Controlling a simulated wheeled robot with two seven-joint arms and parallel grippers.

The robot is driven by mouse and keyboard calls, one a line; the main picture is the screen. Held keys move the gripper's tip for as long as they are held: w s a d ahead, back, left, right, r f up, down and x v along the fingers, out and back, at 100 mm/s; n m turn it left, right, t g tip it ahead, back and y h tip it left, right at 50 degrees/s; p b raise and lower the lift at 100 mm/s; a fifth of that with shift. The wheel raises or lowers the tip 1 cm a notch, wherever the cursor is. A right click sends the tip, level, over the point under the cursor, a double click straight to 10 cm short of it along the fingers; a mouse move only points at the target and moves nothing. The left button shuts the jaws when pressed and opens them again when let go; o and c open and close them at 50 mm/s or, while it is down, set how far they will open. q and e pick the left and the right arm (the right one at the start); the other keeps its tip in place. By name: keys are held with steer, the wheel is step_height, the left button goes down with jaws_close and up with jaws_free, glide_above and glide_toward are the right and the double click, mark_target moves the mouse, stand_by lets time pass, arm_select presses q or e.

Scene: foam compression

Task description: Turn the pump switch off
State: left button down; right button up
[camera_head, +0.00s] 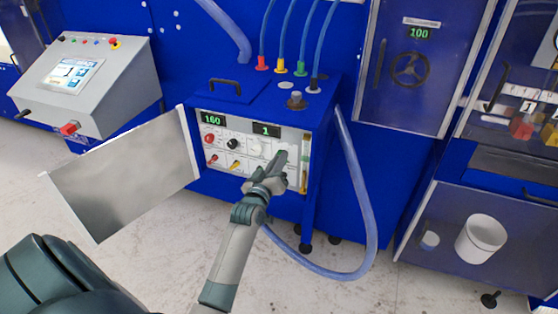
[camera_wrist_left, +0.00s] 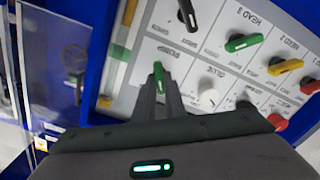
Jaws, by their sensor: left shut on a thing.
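The pump switch (camera_wrist_left: 158,77) shows a green tip in the left wrist view, beside a label that appears upside down and seems to read PUMP. My left gripper (camera_wrist_left: 161,92) is shut on it, with one finger on each side. In the head view, my left gripper (camera_head: 279,160) is at the right part of the white control panel (camera_head: 237,158) on a blue cabinet. There the fingers hide the switch. Its exact turned position is hard to tell. My right gripper is in neither view.
Close by on the panel are a black switch (camera_wrist_left: 187,14), a green lever (camera_wrist_left: 243,43), a yellow lever (camera_wrist_left: 285,66) and a white knob (camera_wrist_left: 208,98). An open metal door (camera_head: 128,185) hangs left of the panel. A clear hose (camera_head: 372,220) loops at the right.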

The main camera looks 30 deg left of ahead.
arm_select(q)
steer(key=c, duration=1.8)
jaws_free()
steer(key=shift+s, duration=0.15)
steer(key=b+v, duration=0.4)
steer(key=v, duration=1.3)
steer(key=shift+d+b, duration=0.1)
steer(key=shift+b, duration=0.25)
